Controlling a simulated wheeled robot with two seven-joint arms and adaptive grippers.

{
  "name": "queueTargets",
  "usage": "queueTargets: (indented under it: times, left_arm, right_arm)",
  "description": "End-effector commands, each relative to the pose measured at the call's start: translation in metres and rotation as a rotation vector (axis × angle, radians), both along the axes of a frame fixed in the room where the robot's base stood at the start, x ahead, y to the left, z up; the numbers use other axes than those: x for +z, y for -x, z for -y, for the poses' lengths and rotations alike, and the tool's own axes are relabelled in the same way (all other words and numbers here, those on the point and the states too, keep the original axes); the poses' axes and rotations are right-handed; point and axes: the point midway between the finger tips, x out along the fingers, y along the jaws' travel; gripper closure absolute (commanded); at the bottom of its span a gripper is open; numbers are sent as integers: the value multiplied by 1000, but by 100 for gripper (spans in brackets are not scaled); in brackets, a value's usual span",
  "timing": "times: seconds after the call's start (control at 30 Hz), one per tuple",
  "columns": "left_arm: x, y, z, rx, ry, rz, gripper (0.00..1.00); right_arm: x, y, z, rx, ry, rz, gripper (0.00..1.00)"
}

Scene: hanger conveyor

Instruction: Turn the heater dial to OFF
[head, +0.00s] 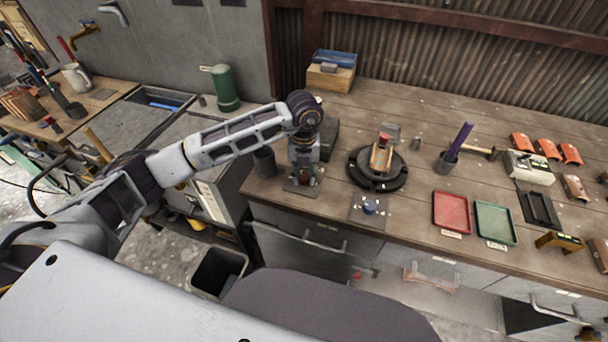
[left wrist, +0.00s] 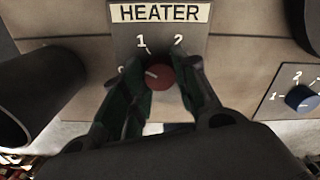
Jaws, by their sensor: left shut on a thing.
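The heater dial (left wrist: 159,76) is a small red knob on a dark plate under a HEATER label (left wrist: 160,12) in the left wrist view. The marks 1 and 2 show above it; a mark at its left is partly hidden by a finger. A pale line on the knob points left and slightly up. My left gripper (left wrist: 159,85) is shut on the dial, one green-tinted finger on each side. In the head view my left gripper (head: 305,172) points down over the heater plate (head: 301,188) at the bench's front left. My right gripper is not in view.
A blue dial (head: 370,207) on its own plate sits right of the heater plate. A black round turntable (head: 377,183) stands behind it. A dark cup (head: 264,162) stands close left of my gripper. Red (head: 452,213) and green (head: 495,224) trays lie further right.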

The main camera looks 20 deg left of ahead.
Motion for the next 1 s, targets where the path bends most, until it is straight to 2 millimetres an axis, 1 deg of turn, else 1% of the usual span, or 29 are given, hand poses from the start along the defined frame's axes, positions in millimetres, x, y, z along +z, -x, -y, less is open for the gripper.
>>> queueTargets:
  times: [0.2,0.5,0.73,1.0]
  left_arm:
    - [1,-1,0,167,0,3,94]
    - [1,-1,-1,373,-1,3,94]
    - [1,-1,-1,472,0,3,94]
    - [1,-1,-1,511,0,3,94]
  right_arm:
    - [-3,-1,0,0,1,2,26]
    - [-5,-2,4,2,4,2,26]
    - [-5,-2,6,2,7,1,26]
    - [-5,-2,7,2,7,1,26]
